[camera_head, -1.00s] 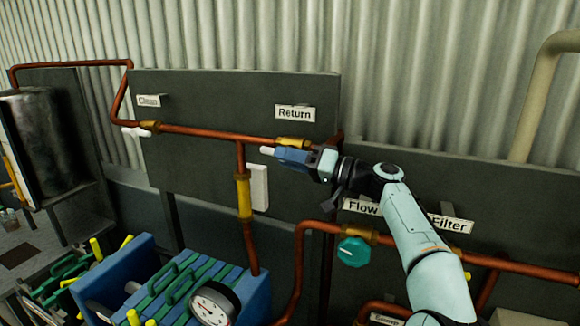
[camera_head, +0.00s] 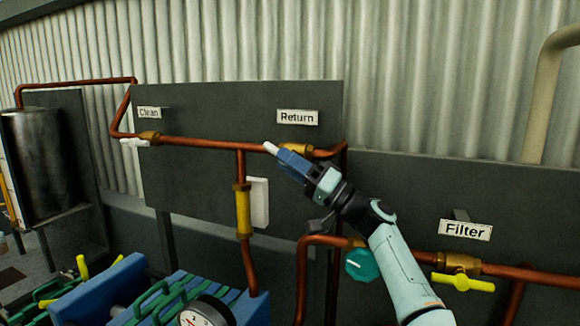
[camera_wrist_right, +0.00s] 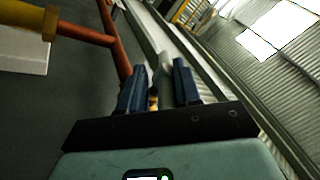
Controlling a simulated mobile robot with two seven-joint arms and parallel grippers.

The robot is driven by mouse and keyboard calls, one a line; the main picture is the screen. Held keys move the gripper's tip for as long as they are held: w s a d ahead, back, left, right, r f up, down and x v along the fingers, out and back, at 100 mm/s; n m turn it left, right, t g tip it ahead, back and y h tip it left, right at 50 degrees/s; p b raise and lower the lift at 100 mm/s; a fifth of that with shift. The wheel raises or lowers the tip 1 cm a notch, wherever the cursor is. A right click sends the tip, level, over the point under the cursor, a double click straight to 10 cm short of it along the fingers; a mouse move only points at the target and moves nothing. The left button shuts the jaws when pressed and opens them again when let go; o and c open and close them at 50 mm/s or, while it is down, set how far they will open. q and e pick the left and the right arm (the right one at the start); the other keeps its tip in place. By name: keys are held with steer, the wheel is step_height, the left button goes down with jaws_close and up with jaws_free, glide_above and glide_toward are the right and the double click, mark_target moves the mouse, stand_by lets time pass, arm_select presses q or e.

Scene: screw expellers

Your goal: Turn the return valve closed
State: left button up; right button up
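The return valve (camera_head: 298,151) is a brass fitting on the copper pipe below the "Return" label (camera_head: 297,117). The white tip of its handle (camera_head: 270,147) sticks out past my right gripper (camera_head: 287,160), up and to the left. My gripper hides most of the handle and part of the valve. My left gripper is not in view.
The clean valve (camera_head: 149,138) with a white handle is at the left. A teal knob (camera_head: 361,265) sits below my right arm. A yellow-handled filter valve (camera_head: 462,282) is at the right. A vertical copper pipe (camera_head: 241,165) runs down left of my gripper.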

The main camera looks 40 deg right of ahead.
steer(key=shift+o, duration=1.3)
steer(key=shift+s+r, duration=0.2)
steer(key=shift+r, duration=0.2)
steer(key=shift+f, duration=0.15)
steer(key=shift+w, duration=0.1)
steer(key=shift+f, duration=0.1)
